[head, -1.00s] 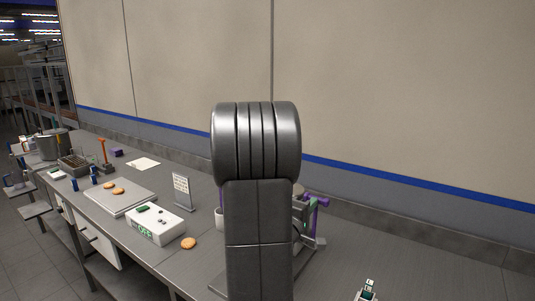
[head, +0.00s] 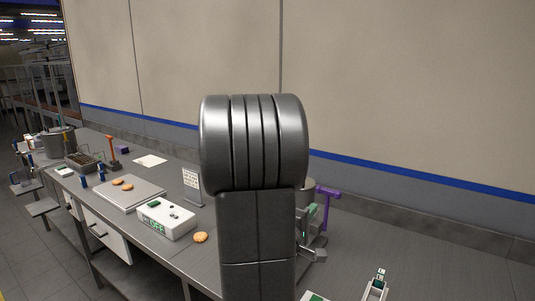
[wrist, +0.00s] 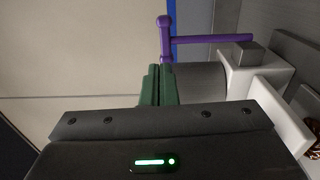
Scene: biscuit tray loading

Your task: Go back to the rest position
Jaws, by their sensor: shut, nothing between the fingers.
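My gripper (wrist: 158,86) shows in the wrist view with its two green fingers together and nothing between them. Behind and to the right of the fingers stands a device with a purple handle (wrist: 208,40) and a white and grey body; I cannot tell the distance between them. In the head view my dark arm stands upright in the middle and hides part of the counter. The purple handle (head: 327,191) shows just right of the arm. A flat tray (head: 146,198) at left holds two biscuits (head: 122,184).
A white box (head: 166,221) with a display reading OFF and a loose biscuit (head: 200,237) sit left of my arm. A small sign (head: 192,184) stands behind them. A pot (head: 58,143) is far left. A small white device (head: 376,284) stands at front right. The counter's far right is clear.

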